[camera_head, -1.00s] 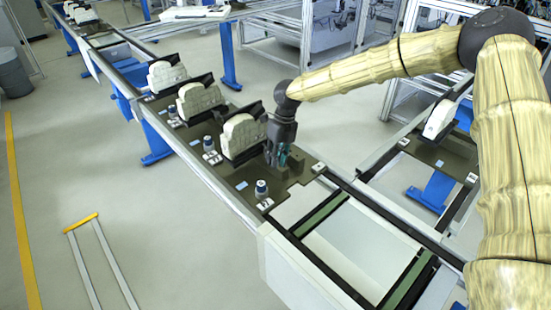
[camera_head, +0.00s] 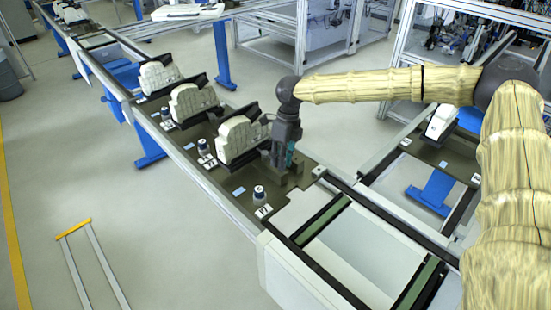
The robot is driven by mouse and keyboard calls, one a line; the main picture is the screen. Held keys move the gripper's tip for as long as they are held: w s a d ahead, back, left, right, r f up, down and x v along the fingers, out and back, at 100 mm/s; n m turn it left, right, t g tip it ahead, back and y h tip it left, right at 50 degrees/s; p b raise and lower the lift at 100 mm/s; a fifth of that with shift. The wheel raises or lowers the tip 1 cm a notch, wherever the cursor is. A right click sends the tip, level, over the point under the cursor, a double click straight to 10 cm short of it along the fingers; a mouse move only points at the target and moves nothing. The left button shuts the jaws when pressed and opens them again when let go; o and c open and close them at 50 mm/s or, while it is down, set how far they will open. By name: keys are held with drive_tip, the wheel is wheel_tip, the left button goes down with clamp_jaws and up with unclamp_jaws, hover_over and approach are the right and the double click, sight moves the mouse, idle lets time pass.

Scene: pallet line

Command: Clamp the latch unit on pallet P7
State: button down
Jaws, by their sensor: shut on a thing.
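Several pale, rounded units with black backing plates stand in a row on the dark pallet line. The nearest pale unit (camera_head: 237,140) stands on the front dark pallet (camera_head: 235,189), beside my gripper. I cannot read a P7 label or tell which part is the latch unit. My gripper (camera_head: 284,163) points down at the right side of this unit, low over the pallet, by a dark block (camera_head: 297,172). Teal shows at its fingers. It is shut on a small part, which the fingers mostly hide.
A silver-and-dark knob (camera_head: 259,195) stands at the pallet's near corner, with similar ones (camera_head: 204,147) along the near edge. A parallel line (camera_head: 436,165) with another pale unit lies at right.

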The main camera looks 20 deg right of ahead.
drive_tip(key=shift+d, duration=0.2)
idle(0.4)
drive_tip(key=c, duration=1.3)
unclamp_jaws()
drive_tip(key=shift+s+d, duration=0.1)
drive_tip(key=shift+d, duration=0.05)
drive_tip(key=shift+o, duration=0.2)
drive_tip(key=shift+a+r, duration=0.1)
drive_tip(key=shift+a, duration=0.1)
wheel_tip(320, 180, up, 12)
drive_tip(key=w+d, duration=0.1)
drive_tip(key=d, duration=0.1)
drive_tip(key=shift+w+f, duration=0.25)
drive_tip(key=shift+w, duration=0.05)
